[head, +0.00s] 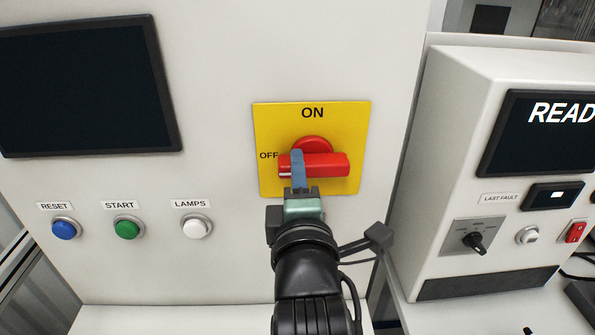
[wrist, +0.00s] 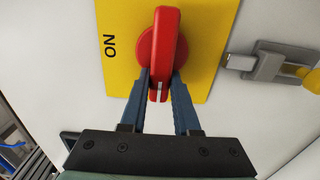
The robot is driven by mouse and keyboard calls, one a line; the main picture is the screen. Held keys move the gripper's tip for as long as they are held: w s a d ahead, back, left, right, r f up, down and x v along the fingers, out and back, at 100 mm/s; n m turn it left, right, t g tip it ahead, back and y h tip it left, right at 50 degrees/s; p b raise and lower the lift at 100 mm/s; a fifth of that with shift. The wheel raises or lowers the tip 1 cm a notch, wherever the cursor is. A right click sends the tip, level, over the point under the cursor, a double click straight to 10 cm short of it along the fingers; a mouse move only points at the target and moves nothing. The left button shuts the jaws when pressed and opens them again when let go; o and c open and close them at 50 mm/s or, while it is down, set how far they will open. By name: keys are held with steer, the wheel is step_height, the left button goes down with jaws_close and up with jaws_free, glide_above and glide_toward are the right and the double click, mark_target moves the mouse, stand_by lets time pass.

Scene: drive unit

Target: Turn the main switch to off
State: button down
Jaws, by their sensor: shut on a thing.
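The main switch is a red rotary handle (head: 328,164) on a square yellow plate (head: 354,116) on the white cabinet front. The plate is marked ON at the top and OFF at the left. The handle lies about level in the head view, its left end beside OFF. My gripper (head: 297,158) is shut on the handle's left end, coming from below. In the wrist view, its two blue fingers (wrist: 162,88) flank the end of the red handle (wrist: 167,42) that bears a white mark. ON reads sideways there, and OFF is not visible.
A dark screen (head: 85,85) and the blue RESET (head: 65,229), green START (head: 128,229) and white LAMPS (head: 195,227) buttons are left of the switch. A second panel (head: 455,120) with a display and a black knob (head: 474,241) stands right. A grey latch (wrist: 270,64) shows in the wrist view.

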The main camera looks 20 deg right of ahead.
steer(key=c, duration=0.6)
jaws_free()
steer(key=shift+c, duration=0.2)
steer(key=p+v, duration=0.6)
steer(key=v, duration=0.7)
